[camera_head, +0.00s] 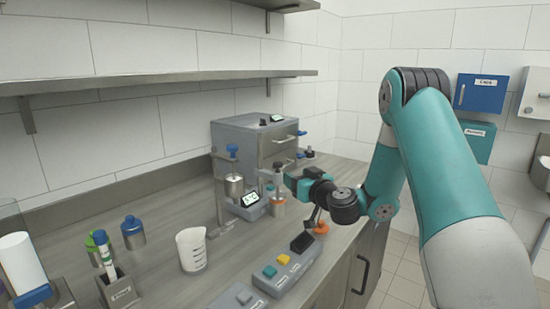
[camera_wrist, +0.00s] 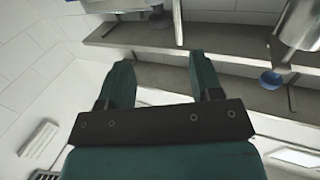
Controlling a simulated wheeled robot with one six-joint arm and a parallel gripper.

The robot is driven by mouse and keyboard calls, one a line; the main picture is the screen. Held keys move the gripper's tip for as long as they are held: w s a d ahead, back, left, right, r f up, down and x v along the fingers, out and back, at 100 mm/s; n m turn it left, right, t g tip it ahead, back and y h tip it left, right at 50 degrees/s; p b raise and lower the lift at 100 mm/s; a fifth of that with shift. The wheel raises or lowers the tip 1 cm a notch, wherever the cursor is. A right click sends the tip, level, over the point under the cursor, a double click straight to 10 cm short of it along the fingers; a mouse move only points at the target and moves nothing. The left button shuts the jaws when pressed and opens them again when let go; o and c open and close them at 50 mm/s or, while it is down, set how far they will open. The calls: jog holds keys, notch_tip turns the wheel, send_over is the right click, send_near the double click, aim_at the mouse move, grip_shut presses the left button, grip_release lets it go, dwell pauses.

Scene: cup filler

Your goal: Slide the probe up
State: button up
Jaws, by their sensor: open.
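An upright stand (camera_head: 218,190) with a blue knob (camera_head: 232,149) at its top stands on the bench in the head view. A metal cylinder (camera_head: 234,186) is held on it below the knob. I take this to be the probe assembly, but cannot tell exactly which part is the probe. My gripper (camera_head: 288,181) is to the right of the stand, close to a metal vessel (camera_head: 278,208). In the wrist view its two dark green fingers (camera_wrist: 162,75) are apart, with nothing seen between them. Contact with the vessel cannot be made out.
A small display (camera_head: 250,198) sits beside the stand, with a grey cabinet (camera_head: 250,140) behind. A white beaker (camera_head: 191,250), blue-capped bottle (camera_head: 133,233) and button box (camera_head: 287,267) stand nearer on the bench. A shelf (camera_head: 150,80) runs above.

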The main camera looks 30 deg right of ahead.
aim_at(275, 163)
jog(key=w+p, duration=0.4)
jog(key=w, duration=0.2)
jog(key=w+p, duration=0.4)
jog(key=w, duration=0.2)
jog(key=shift+w+d+r, duration=0.15)
jog(key=shift+w+d, duration=0.05)
jog(key=shift+w, duration=0.45)
